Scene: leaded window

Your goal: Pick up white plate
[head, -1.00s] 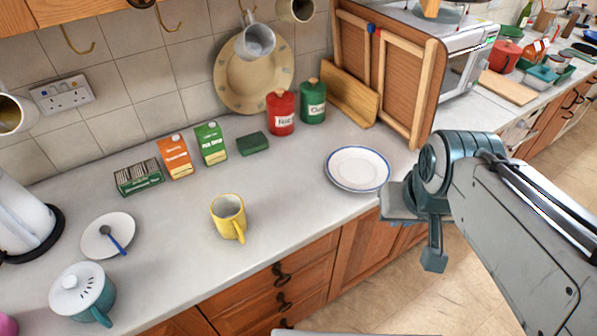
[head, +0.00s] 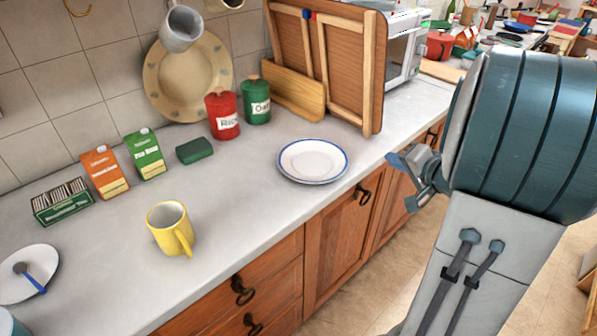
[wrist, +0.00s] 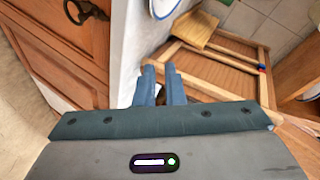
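The white plate (head: 313,160) has a blue rim and lies flat on the counter near its front edge, in front of the green canister. In the wrist view a cut-off part of the plate (wrist: 163,7) shows at the top edge. My gripper (head: 407,180) is to the right of the plate, apart from it, in front of the counter edge. In the wrist view my gripper's two fingers (wrist: 160,80) stand with a narrow gap between them and hold nothing that I can see.
A yellow mug (head: 170,228) stands on the counter (head: 235,220) left of the plate. Red (head: 222,116) and green canisters (head: 256,103) and a wooden board (head: 293,92) stand behind it. A wooden frame panel (head: 340,60) leans at the back right. The counter around the plate is clear.

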